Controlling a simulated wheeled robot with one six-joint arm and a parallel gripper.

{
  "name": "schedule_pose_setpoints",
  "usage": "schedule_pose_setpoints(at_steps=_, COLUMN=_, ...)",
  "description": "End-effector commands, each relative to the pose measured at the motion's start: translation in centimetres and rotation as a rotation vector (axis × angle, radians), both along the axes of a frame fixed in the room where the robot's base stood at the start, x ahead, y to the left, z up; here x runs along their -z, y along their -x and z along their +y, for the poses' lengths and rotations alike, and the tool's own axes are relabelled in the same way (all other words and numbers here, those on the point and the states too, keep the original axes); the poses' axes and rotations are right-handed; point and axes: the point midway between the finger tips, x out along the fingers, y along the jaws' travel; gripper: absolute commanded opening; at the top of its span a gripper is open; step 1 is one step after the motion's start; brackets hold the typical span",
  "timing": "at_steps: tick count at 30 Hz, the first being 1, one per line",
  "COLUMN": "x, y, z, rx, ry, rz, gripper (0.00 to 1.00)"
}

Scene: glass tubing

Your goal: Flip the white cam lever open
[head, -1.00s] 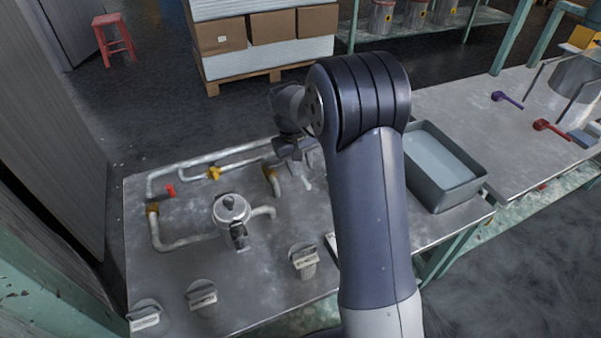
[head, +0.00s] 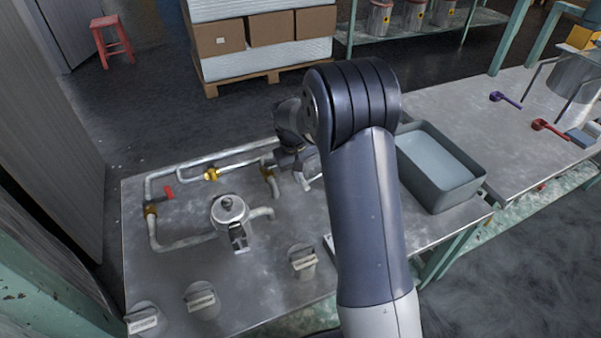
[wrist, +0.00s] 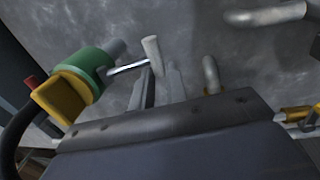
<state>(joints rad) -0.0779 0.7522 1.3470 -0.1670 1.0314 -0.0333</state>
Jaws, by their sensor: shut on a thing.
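A white lever (wrist: 152,52) with a rounded end stands in the upper middle of the wrist view. A thin metal rod joins it to a green collar (wrist: 88,66) with a yellow block (wrist: 62,97) beside it. My gripper (wrist: 162,82) has its two narrow grey fingers close together at the lever and is shut on it. In the head view my gripper (head: 308,166) is at the back of the bench, right of the pipes. My arm hides much of the fitting there, and the lever's angle is hard to tell.
Glass-like pipes (head: 180,243) run over the metal bench (head: 255,285), with a red handle (head: 169,192) at left. A round lidded pot (head: 230,212) stands mid-bench. Several labelled stands line the front edge. A grey tray (head: 440,165) sits right of my arm.

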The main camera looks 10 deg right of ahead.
Motion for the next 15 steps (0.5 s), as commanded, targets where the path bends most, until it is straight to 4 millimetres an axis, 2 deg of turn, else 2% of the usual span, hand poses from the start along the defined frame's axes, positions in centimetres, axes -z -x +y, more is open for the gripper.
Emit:
schedule_pose_setpoints(at_steps=8, x=-0.2, y=0.0, z=-0.1, rx=0.0, ry=-0.011, rz=0.003, gripper=0.0)
schedule_pose_setpoints(at_steps=15, x=-1.3, y=0.0, z=-0.4, rx=0.006, ry=-0.144, rz=0.032, gripper=0.0)
